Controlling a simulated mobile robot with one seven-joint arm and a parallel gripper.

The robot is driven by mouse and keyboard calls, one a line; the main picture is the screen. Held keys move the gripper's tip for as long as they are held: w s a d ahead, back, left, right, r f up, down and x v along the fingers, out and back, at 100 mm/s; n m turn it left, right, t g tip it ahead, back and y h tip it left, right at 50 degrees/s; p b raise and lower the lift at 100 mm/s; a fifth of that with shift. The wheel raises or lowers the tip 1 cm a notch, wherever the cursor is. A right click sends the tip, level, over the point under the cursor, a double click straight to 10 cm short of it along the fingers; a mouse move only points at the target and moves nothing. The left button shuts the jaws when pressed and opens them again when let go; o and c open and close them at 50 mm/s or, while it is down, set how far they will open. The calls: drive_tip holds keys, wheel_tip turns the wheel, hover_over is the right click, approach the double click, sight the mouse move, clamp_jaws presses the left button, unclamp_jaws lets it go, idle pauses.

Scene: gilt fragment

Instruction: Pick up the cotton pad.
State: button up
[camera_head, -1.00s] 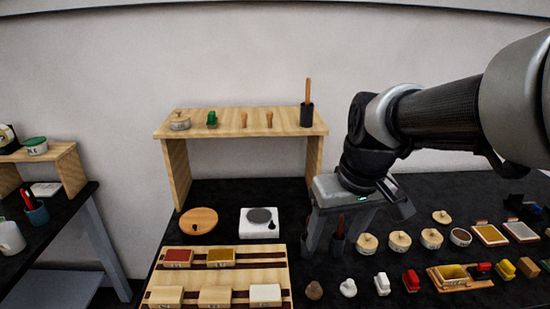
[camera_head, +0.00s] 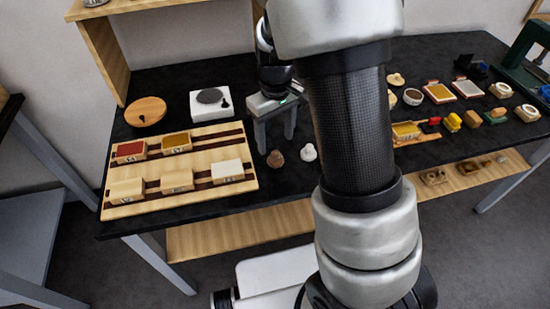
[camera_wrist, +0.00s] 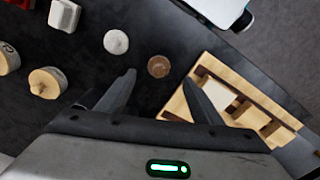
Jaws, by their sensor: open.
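A small white rounded pad with a knob, which looks like the cotton pad (camera_head: 308,152), stands on the black tabletop right of my gripper. It also shows in the wrist view (camera_wrist: 116,41), beyond and left of the left finger. A brown pad of similar shape (camera_head: 276,158) stands beside it. In the wrist view this brown pad (camera_wrist: 158,66) appears between the fingertips. My gripper (camera_head: 275,142) is open and empty, pointing down above the table; its two fingers also show in the wrist view (camera_wrist: 158,79). Neither pad is held.
A wooden rack (camera_head: 190,195) with several small blocks lies to the left. A white scale-like device (camera_head: 210,101) and a round wooden disc (camera_head: 146,112) are behind it. Several pots, trays and coloured pieces stand to the right. My arm hides part of the table.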

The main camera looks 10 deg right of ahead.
sight(276, 153)
wheel_tip(276, 153, down, 7)
drive_tip(key=shift+w+f, duration=0.15)
idle(0.4)
drive_tip(key=shift+c, duration=0.3)
drive_tip(key=c, duration=1.1)
